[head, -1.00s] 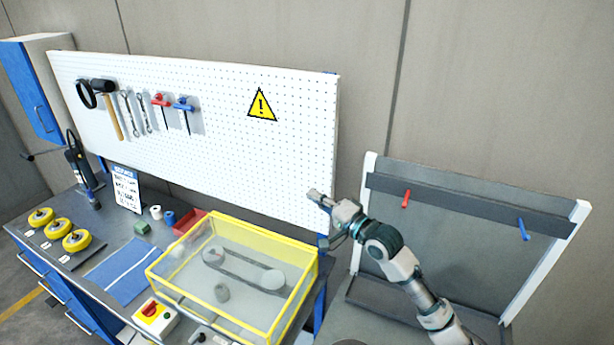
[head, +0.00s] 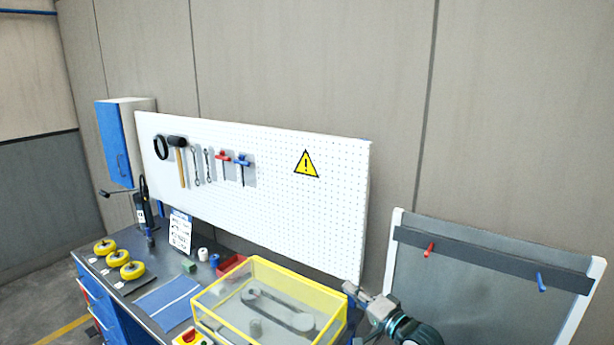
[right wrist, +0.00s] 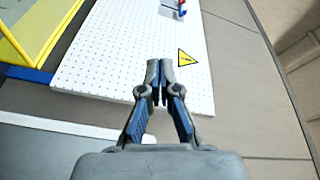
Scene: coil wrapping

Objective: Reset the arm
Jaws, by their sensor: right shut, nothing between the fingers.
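My right gripper (head: 352,291) shows at the lower right of the head view, just right of the yellow-framed clear box and in front of the pegboard's lower right corner. In the right wrist view the right gripper (right wrist: 158,68) has its fingertips together, with nothing between them. The white pegboard (head: 270,190) with its yellow warning sign (head: 306,164) lies beyond the fingers. My left gripper is in neither view.
The clear box (head: 215,312) with a belt loop inside stands on the workbench (head: 165,235). Several yellow wheels (head: 132,270) stand at the left. A grey panel rack (head: 470,290) with a red and a blue peg stands at the right. A blue cabinet (head: 114,145) hangs at the left.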

